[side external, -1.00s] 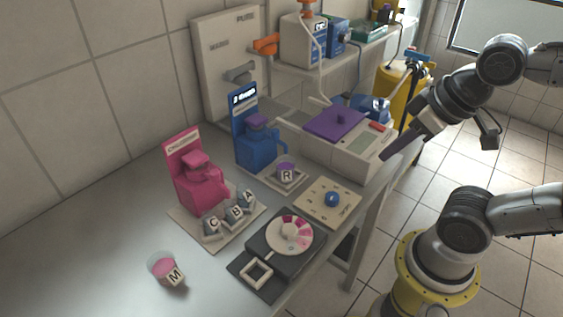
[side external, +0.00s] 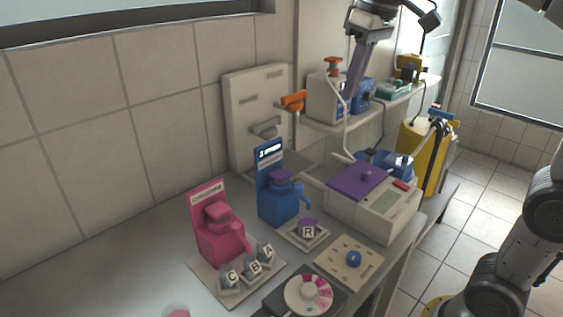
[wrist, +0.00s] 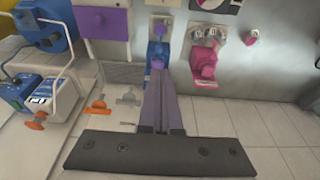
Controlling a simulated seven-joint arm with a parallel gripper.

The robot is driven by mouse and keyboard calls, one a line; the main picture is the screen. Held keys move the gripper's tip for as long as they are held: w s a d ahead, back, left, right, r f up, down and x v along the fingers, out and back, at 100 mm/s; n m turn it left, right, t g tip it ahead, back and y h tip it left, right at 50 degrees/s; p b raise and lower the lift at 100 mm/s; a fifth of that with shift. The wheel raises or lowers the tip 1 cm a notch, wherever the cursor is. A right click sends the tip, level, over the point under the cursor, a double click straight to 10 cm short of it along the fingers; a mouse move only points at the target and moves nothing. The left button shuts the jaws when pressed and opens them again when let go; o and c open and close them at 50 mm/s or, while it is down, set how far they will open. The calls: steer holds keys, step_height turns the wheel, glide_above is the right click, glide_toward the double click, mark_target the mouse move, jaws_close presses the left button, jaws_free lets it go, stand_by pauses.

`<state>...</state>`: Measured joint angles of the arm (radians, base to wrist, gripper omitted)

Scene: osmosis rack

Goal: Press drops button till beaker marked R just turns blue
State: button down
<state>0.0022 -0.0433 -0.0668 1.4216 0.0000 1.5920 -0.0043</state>
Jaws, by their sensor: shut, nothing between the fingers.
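The blue dispenser (side external: 276,205) stands against the back of the bench, with a small display (side external: 270,151) whose text I cannot read surely. It has a purple top part (side external: 281,177). The beaker marked R (side external: 308,230) stands upright on a pale base before it, and its contents look purple. My gripper (side external: 353,97) is high above the shelf, behind and right of the dispenser, touching nothing I can make out. In the wrist view its long purple-grey fingers (wrist: 158,80) are together and empty. They point toward the blue dispenser (wrist: 158,52) and partly cover it.
The pink dispenser (side external: 219,234) stands left, with beakers C, B and A before it. A purple-lidded machine (side external: 373,205) stands right. A tan board with a blue knob (side external: 354,259) is in front. The shelf (side external: 371,112) holds an orange-knobbed device (side external: 327,97) close to my gripper.

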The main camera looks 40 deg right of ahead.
steer(key=w+f+g, duration=0.1)
steer(key=w+f, duration=0.1)
steer(key=w, duration=0.8)
steer(key=g, duration=0.2)
glide_above(282, 173)
step_height(282, 173, down, 8)
steer(key=shift+w+d+r, duration=0.1)
steer(key=shift+w+r, duration=0.05)
steer(key=shift+r, duration=0.05)
steer(key=shift+f, duration=0.1)
step_height(282, 173, down, 14)
steer(key=shift+r, duration=0.1)
